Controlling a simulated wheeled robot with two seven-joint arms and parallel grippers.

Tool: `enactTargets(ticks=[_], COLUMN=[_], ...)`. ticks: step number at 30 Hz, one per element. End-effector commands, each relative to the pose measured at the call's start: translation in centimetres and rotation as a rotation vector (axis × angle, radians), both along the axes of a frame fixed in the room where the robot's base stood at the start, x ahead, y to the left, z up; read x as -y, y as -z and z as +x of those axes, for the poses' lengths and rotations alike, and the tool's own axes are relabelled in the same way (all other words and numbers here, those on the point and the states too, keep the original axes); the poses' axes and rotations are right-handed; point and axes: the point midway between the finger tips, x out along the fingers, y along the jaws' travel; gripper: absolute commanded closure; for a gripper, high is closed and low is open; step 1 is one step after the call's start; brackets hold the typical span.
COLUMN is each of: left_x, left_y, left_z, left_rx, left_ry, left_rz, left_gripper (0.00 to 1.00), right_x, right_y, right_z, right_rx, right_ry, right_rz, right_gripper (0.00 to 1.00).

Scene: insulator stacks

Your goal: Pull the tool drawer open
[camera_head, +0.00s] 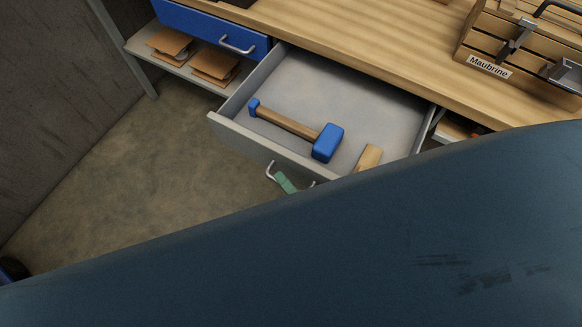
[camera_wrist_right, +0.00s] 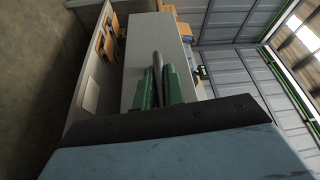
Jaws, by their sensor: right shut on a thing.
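The grey tool drawer (camera_head: 238,136) stands pulled out from under the wooden workbench in the head view. A blue-headed mallet (camera_head: 327,143) with a wooden handle lies inside it, with a wooden piece (camera_head: 369,157) to its right. My right gripper (camera_head: 285,183) is at the drawer's metal handle (camera_head: 270,169), its green fingers partly hidden by my arm. In the right wrist view, the green fingers (camera_wrist_right: 160,82) are shut on the handle (camera_wrist_right: 157,61), against the drawer's front panel (camera_wrist_right: 147,35). My left gripper is out of view.
A closed blue drawer (camera_head: 205,25) is left of the open one, above a shelf (camera_head: 185,66) with brown packets. A wooden rack labelled Maubrine (camera_head: 490,66) stands on the workbench (camera_head: 350,38). Floor is clear left of the drawer. My large blue arm hides the lower right.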

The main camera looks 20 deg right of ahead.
Motion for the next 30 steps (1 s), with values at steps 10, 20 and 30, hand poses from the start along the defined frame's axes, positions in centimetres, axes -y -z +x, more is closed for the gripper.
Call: enactTargets(ticks=[10,20,30], left_x=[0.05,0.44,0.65], left_y=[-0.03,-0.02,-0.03], left_z=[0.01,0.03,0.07], left_rx=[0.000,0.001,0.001], left_ry=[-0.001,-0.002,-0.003], left_rz=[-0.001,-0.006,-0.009], left_gripper=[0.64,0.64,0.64], right_x=[-0.28,-0.26,-0.06], right_y=[0.20,0.11,0.13], right_z=[-0.34,-0.28,-0.92], right_rx=[-0.005,-0.003,-0.001], right_ry=[0.001,0.000,-0.001], right_rz=[-0.001,-0.001,-0.003], right_gripper=[1.00,0.67,0.67])
